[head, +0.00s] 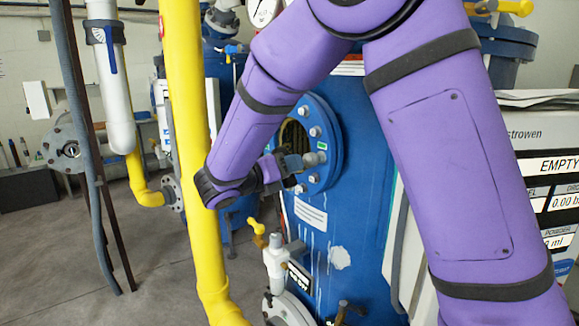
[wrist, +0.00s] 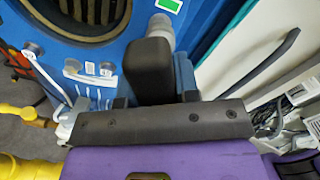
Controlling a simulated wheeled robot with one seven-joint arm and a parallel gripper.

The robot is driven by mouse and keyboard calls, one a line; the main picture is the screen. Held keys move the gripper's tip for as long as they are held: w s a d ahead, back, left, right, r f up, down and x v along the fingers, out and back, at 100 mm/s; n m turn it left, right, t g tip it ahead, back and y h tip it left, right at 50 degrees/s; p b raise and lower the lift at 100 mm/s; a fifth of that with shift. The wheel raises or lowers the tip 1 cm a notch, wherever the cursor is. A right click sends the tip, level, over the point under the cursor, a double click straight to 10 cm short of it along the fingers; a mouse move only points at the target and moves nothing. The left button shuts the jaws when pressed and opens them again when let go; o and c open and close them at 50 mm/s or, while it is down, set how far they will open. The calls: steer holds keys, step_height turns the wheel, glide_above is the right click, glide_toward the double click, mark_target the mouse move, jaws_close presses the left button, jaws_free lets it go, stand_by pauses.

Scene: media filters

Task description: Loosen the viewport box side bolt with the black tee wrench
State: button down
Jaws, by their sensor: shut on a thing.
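My gripper (head: 290,163) is at the right side of the round viewport on the blue tank (head: 365,215). It is shut on a grey rounded part (head: 310,159), which also shows beyond the dark finger in the wrist view (wrist: 160,28). The fingers hide most of this part, and I cannot tell whether it is a bolt or an end of a tool. The viewport's blue flange (head: 329,124) carries several grey bolts (head: 315,131). I cannot make out a black tee wrench as a separate thing in either view.
A thick yellow pipe (head: 185,90) stands upright just left of my forearm. A valve with a yellow handle (head: 258,236) is below the viewport. A white cabinet with labels (head: 548,190) stands at the right. Open floor (head: 130,270) lies at the lower left.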

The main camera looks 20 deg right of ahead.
steer(key=shift+x, duration=1.35)
stand_by(0.6)
steer(key=n, duration=0.4)
steer(key=shift+n, duration=0.4)
steer(key=n, duration=0.4)
steer(key=shift+n, duration=0.6)
